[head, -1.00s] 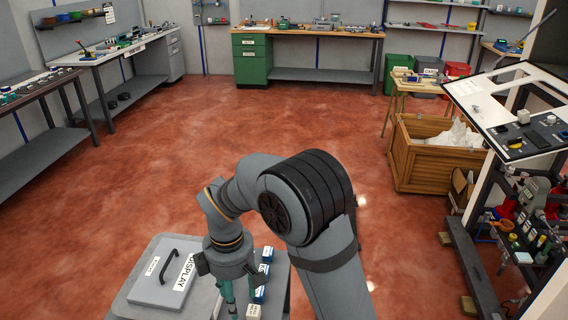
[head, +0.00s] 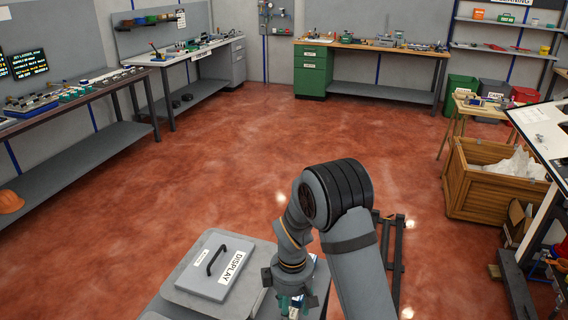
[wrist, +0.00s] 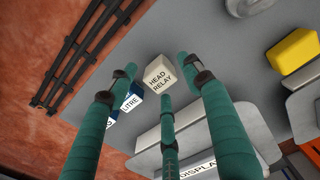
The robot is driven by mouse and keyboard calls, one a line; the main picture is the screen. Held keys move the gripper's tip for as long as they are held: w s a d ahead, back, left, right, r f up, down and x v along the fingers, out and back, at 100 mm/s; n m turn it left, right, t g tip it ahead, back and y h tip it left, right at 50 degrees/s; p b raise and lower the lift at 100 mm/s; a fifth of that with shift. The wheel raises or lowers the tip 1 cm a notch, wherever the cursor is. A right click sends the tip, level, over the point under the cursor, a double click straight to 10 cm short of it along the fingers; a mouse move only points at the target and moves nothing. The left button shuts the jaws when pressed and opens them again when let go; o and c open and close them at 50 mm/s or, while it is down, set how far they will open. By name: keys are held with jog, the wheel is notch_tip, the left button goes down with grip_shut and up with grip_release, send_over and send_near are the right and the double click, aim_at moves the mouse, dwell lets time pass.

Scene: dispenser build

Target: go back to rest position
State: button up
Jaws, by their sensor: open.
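My gripper (head: 290,303) hangs over the right part of the grey cart or table at the bottom of the head view, partly cut off by the frame edge. A white block marked HEAD RELAY (wrist: 160,75) stands on the grey surface (wrist: 222,50) beyond the fingertips. A blue and white block marked LITRE (wrist: 131,103) stands beside it, partly hidden by a finger. In the head view my arm hides most of these blocks.
A grey lidded case marked DISPLAY (head: 215,268) lies left of my gripper. A yellow object (wrist: 293,52) shows in the wrist view. A wooden crate (head: 470,185) and slanted white panel (head: 545,130) stand at right. Workbenches (head: 370,47) line the walls.

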jog(key=shift+s+d+f, duration=0.1)
jog(key=shift+f, duration=0.85)
notch_tip(320, 180, up, 5)
jog(key=shift+r+b, duration=0.15)
jog(key=shift+b, duration=0.5)
jog(key=shift+s+r, duration=0.1)
jog(key=shift+r, duration=0.05)
